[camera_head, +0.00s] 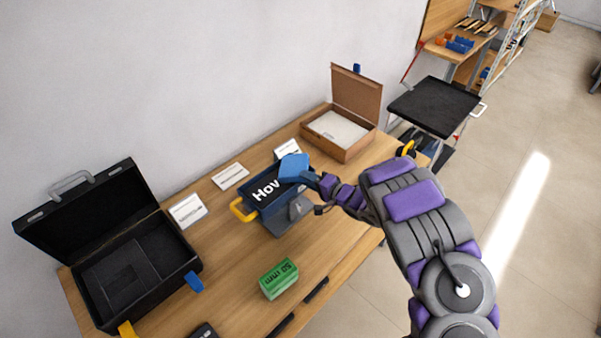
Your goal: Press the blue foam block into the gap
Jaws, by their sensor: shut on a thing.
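The blue foam block (292,166) is held above the top right part of a dark blue case (252,202) marked "Hov", near the middle of the table. My gripper (309,178) reaches in from the right and is shut on the block's right end. The block overlaps the case in the picture; I cannot tell whether they touch. No gap can be made out clearly, as the block and my gripper cover that part of the case.
The wooden table (235,268) carries an open black case (135,270) at left, a green block (279,278) in front, and an open cardboard box (339,134) behind. White cards (188,210) lie along the wall. A yellow handle (243,210) sticks out from the blue case.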

